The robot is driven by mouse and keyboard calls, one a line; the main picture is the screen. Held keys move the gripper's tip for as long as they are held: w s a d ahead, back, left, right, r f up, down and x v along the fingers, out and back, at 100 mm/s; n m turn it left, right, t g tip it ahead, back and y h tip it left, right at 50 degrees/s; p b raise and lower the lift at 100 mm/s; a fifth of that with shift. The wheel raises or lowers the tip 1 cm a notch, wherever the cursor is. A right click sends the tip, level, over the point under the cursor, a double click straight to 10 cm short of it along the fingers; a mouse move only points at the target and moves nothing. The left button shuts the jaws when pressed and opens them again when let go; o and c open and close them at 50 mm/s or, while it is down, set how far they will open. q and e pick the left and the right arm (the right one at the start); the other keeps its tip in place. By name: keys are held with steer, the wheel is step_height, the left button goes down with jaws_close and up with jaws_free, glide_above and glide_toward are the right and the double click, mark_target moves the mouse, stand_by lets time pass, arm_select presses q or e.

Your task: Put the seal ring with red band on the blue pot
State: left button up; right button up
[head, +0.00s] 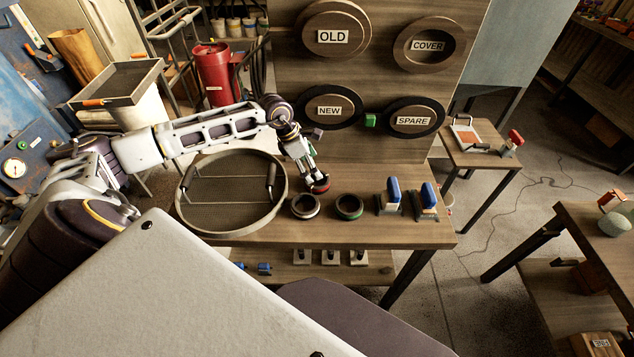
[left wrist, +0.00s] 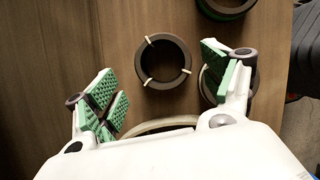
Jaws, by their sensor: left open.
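The seal ring with red band (head: 321,186) lies on the wooden bench, with its red side showing under my left gripper (head: 312,177). In the left wrist view a dark ring with cream clips (left wrist: 141,64), which by its place is this ring, lies flat ahead of the gripper (left wrist: 163,88). My left gripper is open and empty, its green pads spread wide, the ring lying between their lines. A blue body with a gauge (head: 34,112) at the far left looks like the blue pot; only part of it shows. My right gripper is out of view.
A grey-banded ring (head: 305,207) and a green-banded ring (head: 349,208) lie nearby on the bench (head: 410,236). A round mesh frame (head: 232,230) lies left of them. Two blue-handled tools (head: 394,196) stand to the right. A labelled board (head: 380,75) rises behind.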

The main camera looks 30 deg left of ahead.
arm_select(q)
steer(key=shift+x, duration=1.1)
steer(key=shift+f, duration=0.15)
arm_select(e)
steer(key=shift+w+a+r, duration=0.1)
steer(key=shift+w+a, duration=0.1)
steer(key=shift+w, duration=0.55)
